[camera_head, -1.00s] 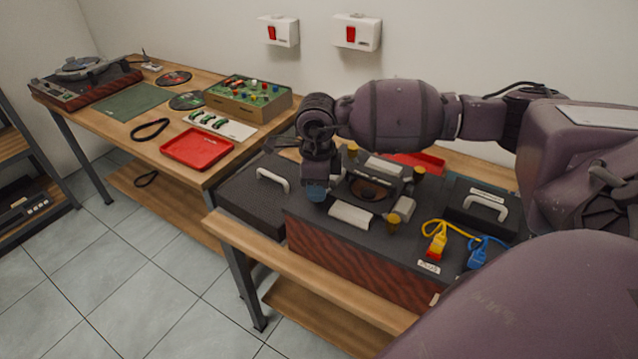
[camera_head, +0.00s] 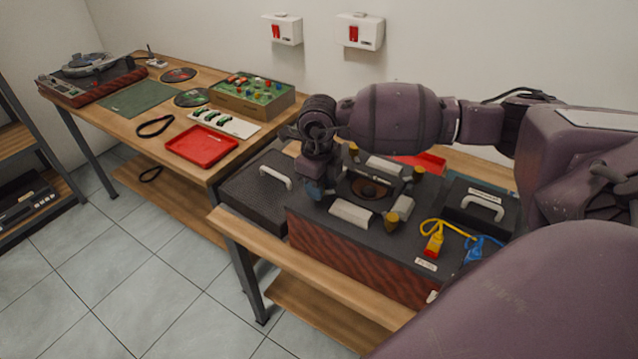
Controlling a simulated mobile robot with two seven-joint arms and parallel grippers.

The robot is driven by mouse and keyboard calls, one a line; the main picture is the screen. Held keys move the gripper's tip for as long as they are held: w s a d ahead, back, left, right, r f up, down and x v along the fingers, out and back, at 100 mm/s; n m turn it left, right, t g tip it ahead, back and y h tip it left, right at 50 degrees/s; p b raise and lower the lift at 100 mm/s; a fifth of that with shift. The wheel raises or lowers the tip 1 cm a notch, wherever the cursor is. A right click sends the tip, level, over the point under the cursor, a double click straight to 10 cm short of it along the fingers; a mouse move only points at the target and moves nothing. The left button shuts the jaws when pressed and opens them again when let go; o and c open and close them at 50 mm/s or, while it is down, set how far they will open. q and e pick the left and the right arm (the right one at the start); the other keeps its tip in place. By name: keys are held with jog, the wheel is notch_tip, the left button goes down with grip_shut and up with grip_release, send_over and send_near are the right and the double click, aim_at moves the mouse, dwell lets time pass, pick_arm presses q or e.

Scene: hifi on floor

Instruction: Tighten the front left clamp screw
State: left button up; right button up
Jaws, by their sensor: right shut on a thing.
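A dark box with a reddish wood-grain front (camera_head: 350,258) stands on the right bench. On its top is a round dark opening (camera_head: 370,188) framed by pale clamp pieces, including a front one (camera_head: 350,212). Brass-coloured clamp screws show at the back left (camera_head: 353,150), back right (camera_head: 420,174) and front right (camera_head: 392,219). The front left screw is hidden by my right gripper (camera_head: 315,190), which points down at that corner. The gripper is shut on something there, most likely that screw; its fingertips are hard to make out. My left gripper is not in view.
A yellow lockout tag (camera_head: 433,246) and a blue one (camera_head: 480,250) lie at the box's right. A dark case with a white handle (camera_head: 483,206) stands behind them; another (camera_head: 268,186) stands left. A red tray (camera_head: 202,145) lies on the left bench.

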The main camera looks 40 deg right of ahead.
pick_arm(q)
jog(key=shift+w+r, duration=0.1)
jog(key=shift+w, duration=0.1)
pick_arm(e)
jog(key=o, duration=0.9)
notch_tip(320, 180, up, 9)
jog(key=shift+r, duration=0.15)
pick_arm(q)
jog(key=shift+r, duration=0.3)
pick_arm(e)
jog(key=shift+r, duration=0.8)
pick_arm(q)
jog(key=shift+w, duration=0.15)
